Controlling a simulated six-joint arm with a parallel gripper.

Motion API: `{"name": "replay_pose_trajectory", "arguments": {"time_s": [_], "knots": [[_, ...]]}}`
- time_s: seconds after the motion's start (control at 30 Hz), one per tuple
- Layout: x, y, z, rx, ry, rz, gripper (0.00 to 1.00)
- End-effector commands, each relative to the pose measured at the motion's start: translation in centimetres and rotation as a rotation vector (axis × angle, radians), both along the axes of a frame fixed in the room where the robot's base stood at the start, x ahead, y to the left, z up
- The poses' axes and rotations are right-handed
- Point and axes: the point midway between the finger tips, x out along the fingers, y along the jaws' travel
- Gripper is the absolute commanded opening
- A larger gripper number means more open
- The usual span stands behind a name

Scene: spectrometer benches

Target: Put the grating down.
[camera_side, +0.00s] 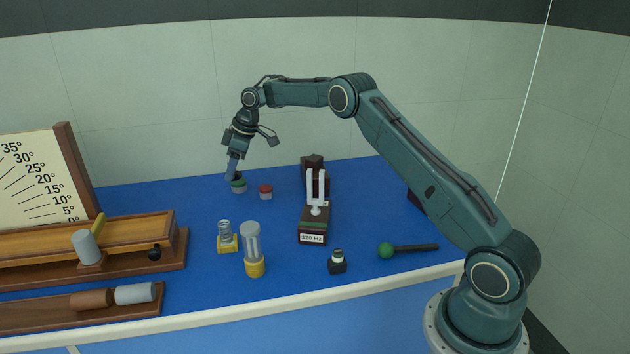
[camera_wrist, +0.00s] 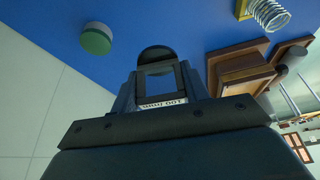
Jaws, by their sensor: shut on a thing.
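The grating (camera_wrist: 163,103) shows in the wrist view as a dark square frame with a window and a white label that reads upside down, something like 100 l/mm. My gripper (camera_wrist: 160,84) is shut on it, with a finger on each side. In the side view my gripper (camera_side: 232,171) points down at the back left of the blue bench, and the grating is too small or hidden there to make out. A green-topped pot (camera_side: 238,184) lies right below or behind the fingertips; it also shows in the wrist view (camera_wrist: 96,40), apart from the grating.
A red-topped pot (camera_side: 265,191) stands to the right. A wooden stand (camera_side: 130,241) and angle board (camera_side: 40,178) are at left. Blue surface left of the pots is clear.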

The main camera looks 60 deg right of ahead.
Motion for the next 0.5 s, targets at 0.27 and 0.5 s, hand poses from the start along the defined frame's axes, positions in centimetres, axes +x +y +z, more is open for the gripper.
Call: {"name": "replay_pose_trajectory", "arguments": {"time_s": [0.27, 0.5], "knots": [[-2.0, -2.8, 1.8, -0.001, -0.001, -0.252, 0.21], [-5.0, -5.9, 3.5, -0.001, -0.002, -0.557, 0.21]]}}
